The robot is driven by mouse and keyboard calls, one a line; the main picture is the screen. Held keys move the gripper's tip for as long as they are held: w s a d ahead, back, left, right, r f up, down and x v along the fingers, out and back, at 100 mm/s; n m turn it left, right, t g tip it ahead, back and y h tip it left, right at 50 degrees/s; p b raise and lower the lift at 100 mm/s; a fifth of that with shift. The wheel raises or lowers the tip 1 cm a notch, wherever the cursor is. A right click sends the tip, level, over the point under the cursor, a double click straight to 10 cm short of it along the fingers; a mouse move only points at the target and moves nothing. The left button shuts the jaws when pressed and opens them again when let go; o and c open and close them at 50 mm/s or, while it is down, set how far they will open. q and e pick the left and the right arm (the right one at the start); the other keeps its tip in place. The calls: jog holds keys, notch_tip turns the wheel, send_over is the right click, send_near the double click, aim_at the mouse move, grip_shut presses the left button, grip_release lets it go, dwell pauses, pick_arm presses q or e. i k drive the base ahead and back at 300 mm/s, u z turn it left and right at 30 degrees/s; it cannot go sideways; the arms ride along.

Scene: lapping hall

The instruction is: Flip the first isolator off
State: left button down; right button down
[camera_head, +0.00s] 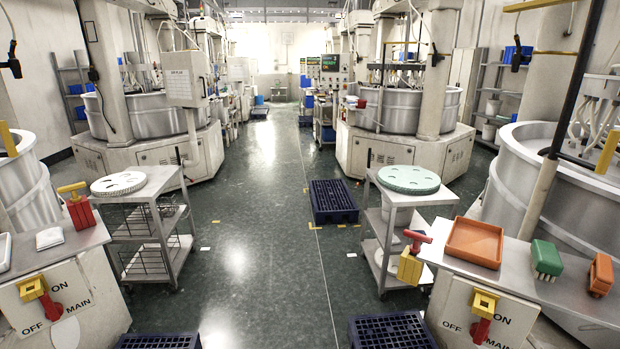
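Two isolator switches show, each on a pale cabinet front; I cannot tell which is the first. The left isolator (41,298) has a yellow bracket and a red lever slanting down to the right. Its panel carries the words ON, OFF and MAIN. The right isolator (483,316) has a yellow bracket with a red lever hanging down. The lettering ON and OFF is beside it. Neither of my grippers is in view.
A red block with a yellow bar (76,206) and a yellow block with a red bar (411,257) stand near the cabinet tops. An orange tray (473,243) and green brush (546,259) lie at right.

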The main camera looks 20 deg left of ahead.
aim_at(53, 311)
jog(key=u, duration=0.75)
jog(key=i, duration=0.8)
jog(key=u, duration=0.65)
